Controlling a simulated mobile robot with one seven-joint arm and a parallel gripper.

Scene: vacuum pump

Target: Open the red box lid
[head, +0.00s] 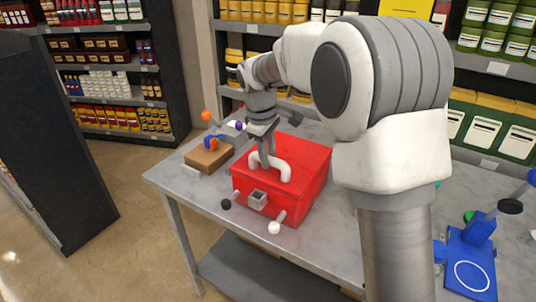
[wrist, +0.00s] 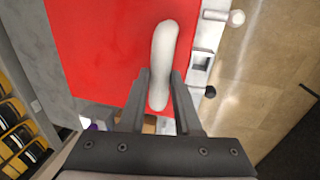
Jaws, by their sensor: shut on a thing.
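The red box (head: 298,188) stands on the grey table, and its lid looks closed. A white handle (head: 284,171) rises from the top of the lid. On the box's front are a grey square latch (head: 257,200), a black knob (head: 226,204) and a white knob (head: 274,228). My gripper (head: 265,162) reaches down from above and is shut on the white handle. In the wrist view the red lid (wrist: 110,45) fills much of the upper part. The handle (wrist: 163,60) lies between the two fingers of my gripper (wrist: 161,85). The box's far side is hidden.
A brown block (head: 208,158) with blue and orange parts stands left of the box. A blue device (head: 470,258) is at the table's right. The grey table (head: 325,252) has bare room in front of the box. Stocked shelves stand behind.

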